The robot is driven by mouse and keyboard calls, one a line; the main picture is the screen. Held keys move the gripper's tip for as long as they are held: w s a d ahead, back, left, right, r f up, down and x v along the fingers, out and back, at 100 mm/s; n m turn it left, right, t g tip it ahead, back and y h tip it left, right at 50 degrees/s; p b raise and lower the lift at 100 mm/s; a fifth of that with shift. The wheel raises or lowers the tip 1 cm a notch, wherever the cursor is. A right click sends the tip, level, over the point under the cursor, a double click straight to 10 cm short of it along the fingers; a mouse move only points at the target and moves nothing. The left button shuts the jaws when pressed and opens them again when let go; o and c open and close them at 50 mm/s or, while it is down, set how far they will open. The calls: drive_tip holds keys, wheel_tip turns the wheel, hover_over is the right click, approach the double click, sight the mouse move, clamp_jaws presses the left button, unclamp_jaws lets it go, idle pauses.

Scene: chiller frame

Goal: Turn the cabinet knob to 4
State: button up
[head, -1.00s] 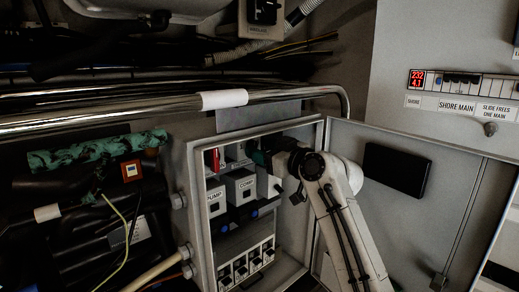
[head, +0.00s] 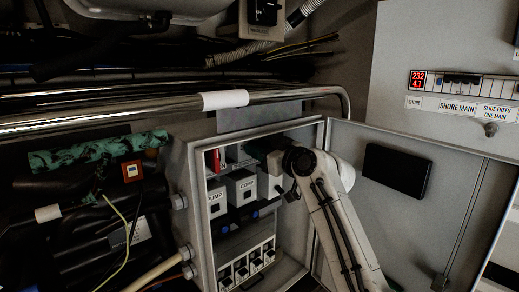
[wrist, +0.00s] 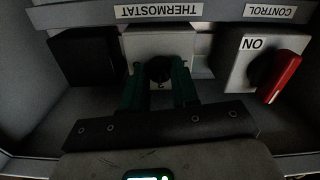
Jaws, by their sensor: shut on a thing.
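The cabinet knob (wrist: 159,69) is a dark round knob on a grey box under a THERMOSTAT label (wrist: 158,12), which appears upside down in the wrist view. My gripper (wrist: 159,84) has its two green fingers on either side of the knob and is shut on it. In the head view my gripper (head: 262,150) reaches into the upper right of the open cabinet (head: 204,225), and my arm hides the knob there. The knob's scale and pointer are too dark to read.
A red-handled switch (wrist: 283,78) marked ON sits beside the knob under a CONTROL label. A black box (wrist: 87,56) is on the other side. PUMP and COMP boxes (head: 241,188) stand left of my arm. The open cabinet door (head: 415,215) is on the right.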

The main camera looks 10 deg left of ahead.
clamp_jaws()
drive_tip(key=m+p, duration=0.6)
drive_tip(key=m, duration=0.2)
drive_tip(key=shift+m, duration=0.3)
drive_tip(key=shift+p, duration=0.3)
drive_tip(key=o, duration=0.8)
unclamp_jaws()
drive_tip(key=shift+o, duration=0.2)
drive_tip(key=shift+d, duration=0.1)
